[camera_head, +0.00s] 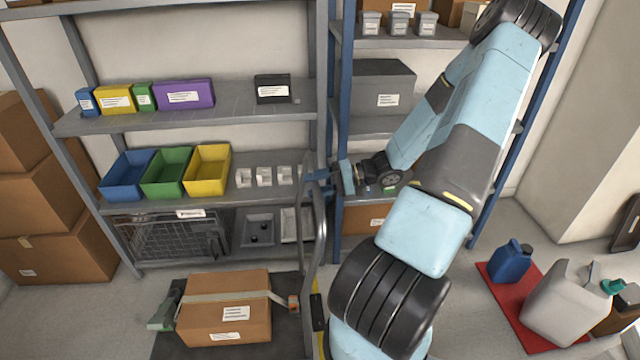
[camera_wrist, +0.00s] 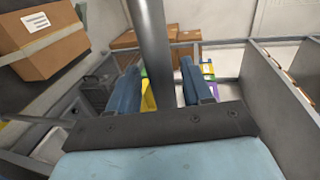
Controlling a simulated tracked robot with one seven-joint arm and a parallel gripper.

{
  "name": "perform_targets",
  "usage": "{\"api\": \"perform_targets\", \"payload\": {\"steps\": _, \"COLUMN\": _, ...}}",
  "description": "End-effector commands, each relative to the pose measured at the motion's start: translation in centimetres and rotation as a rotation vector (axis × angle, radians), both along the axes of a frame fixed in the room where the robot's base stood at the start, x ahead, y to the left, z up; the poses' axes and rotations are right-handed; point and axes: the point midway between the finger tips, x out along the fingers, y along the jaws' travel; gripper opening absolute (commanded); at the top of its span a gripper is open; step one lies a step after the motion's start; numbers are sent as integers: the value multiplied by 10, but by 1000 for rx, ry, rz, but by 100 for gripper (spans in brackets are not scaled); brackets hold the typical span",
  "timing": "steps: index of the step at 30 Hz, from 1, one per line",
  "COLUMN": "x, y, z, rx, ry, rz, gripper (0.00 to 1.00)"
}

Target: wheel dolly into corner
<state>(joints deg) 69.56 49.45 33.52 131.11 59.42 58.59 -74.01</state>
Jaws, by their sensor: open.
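The dolly stands low in the head view, with a dark platform (camera_head: 285,338) and an upright grey tube handle (camera_head: 318,245) on its right side. A strapped cardboard box (camera_head: 225,315) sits on it. My gripper (camera_head: 314,180) is at the top of the handle, with its fingers pointing left. In the wrist view my gripper (camera_wrist: 158,88) is open, and the handle tube (camera_wrist: 150,40) stands upright between the two blue fingers. Whether a finger touches the tube cannot be told. The dolly's wheels are hidden.
A shelf rack (camera_head: 200,120) with coloured bins stands behind the dolly. Cardboard boxes (camera_head: 35,190) are stacked at the left. A red mat (camera_head: 535,310) with jugs lies at the right. Bare floor (camera_head: 480,235) shows between my arm and the right wall.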

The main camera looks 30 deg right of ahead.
Motion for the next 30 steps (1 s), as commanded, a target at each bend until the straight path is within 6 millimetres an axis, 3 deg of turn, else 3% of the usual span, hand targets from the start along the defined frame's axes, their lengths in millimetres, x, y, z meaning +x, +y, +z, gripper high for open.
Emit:
{"api": "perform_targets", "payload": {"steps": 6, "x": 0, "y": 0, "z": 0, "rx": 0, "ry": 0, "rz": -1, "gripper": 48}}
{"api": "perform_targets", "payload": {"steps": 21, "x": -1, "y": -1, "z": -1, "rx": -2, "ry": 1, "rz": -1, "gripper": 0}}
{"api": "perform_targets", "payload": {"steps": 30, "x": -1, "y": -1, "z": -2, "rx": -3, "ry": 3, "rz": -2, "gripper": 0}}
